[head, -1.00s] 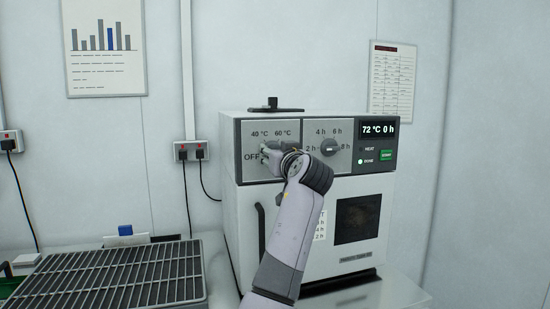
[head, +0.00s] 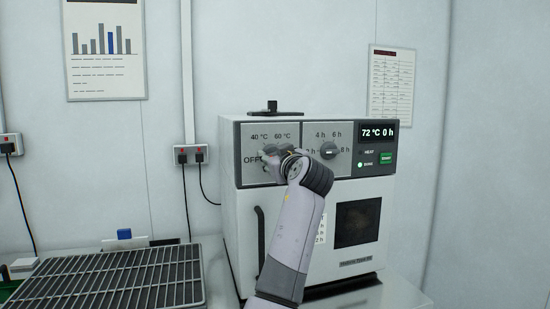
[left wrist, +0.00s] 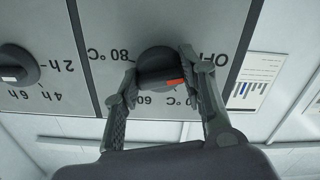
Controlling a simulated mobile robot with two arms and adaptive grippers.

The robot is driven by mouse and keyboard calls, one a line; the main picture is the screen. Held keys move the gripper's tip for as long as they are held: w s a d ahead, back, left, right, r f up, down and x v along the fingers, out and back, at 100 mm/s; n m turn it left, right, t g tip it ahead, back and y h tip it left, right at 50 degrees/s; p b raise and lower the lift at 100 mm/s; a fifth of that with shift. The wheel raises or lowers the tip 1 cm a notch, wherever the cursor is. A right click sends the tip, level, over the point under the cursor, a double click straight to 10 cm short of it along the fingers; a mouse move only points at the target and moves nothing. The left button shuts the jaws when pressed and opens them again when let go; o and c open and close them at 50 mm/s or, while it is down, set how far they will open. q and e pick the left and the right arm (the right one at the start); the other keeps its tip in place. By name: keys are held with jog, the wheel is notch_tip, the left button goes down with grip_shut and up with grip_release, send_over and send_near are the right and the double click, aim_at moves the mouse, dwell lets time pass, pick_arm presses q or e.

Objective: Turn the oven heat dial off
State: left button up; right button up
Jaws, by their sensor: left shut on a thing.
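The oven (head: 300,225) stands on the bench, with its control panel along the top. My left gripper (head: 272,158) is at the heat dial and hides most of it in the head view. In the left wrist view, upside down, my left gripper (left wrist: 160,68) has one finger on each side of the dark heat dial (left wrist: 155,62) and is shut on it. The dial's orange mark points to the right and a little down there, on the side between OFF and the 40 °C label, which a finger partly covers. My right gripper is not in view.
The time dial (head: 329,150) is just right of the heat dial. The display (head: 378,132) reads 72 °C 0 h, and a green light glows beside DONE. A dark handle (head: 261,238) is on the oven's front. A grated rack (head: 110,278) lies at left.

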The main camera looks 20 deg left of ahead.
pick_arm(q)
jog(key=shift+f, duration=0.2)
jog(key=o, duration=1.2)
jog(key=shift+r, duration=0.1)
jog(key=shift+c, duration=0.2)
jog(key=v, duration=0.7)
jog(key=shift+s+d, duration=0.2)
